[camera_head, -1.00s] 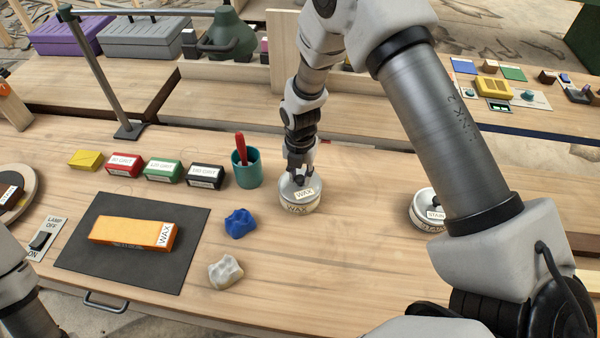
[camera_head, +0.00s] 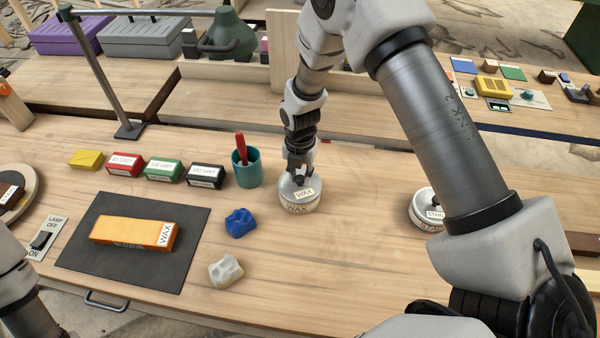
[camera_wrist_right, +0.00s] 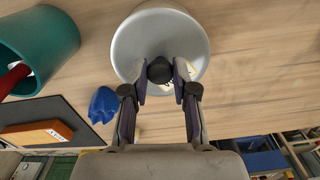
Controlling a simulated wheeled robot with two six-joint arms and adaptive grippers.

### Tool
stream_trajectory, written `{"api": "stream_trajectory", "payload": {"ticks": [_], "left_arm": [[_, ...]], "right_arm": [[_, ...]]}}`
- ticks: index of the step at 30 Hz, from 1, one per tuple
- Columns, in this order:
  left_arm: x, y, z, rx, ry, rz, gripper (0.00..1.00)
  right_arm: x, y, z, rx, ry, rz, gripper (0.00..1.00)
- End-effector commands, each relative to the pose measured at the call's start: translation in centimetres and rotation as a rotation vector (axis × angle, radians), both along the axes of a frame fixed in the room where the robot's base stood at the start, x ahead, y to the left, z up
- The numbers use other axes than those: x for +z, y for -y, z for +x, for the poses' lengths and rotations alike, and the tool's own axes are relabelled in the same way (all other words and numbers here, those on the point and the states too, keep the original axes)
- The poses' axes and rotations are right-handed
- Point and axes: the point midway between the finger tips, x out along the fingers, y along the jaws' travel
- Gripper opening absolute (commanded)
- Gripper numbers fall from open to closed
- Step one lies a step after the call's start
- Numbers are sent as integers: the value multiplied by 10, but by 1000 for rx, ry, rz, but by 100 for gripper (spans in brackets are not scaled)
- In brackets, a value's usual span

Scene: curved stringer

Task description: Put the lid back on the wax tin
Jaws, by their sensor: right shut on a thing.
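The wax tin (camera_head: 299,207) stands upright on the wooden bench, right of the teal cup. Its pale lid (camera_head: 290,187) with a WAX label sits on top of it, and I see no clear gap between them. My right gripper (camera_head: 299,176) points down at the lid. In the right wrist view my right gripper (camera_wrist_right: 160,82) is shut on the dark knob of the lid (camera_wrist_right: 158,30); the lid hides the tin below it. My left gripper is out of view; only part of my left arm shows at the lower left.
The teal cup (camera_head: 246,168) with a red handle stands close left of the tin. A blue lump (camera_head: 240,223) and a pale lump (camera_head: 225,270) lie in front. The STAIN tin (camera_head: 424,208) stands right, partly behind my arm. An orange WAX block (camera_head: 133,232) lies on a dark mat.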

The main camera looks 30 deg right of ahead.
Motion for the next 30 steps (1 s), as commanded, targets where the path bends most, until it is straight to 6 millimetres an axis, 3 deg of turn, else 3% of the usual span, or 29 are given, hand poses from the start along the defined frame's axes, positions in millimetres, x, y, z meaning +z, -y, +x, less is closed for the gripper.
{"api": "stream_trajectory", "payload": {"ticks": [29,30], "left_arm": [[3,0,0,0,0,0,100],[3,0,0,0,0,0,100]], "right_arm": [[-2,0,0,0,0,0,0],[-2,0,0,0,0,0,42]]}}
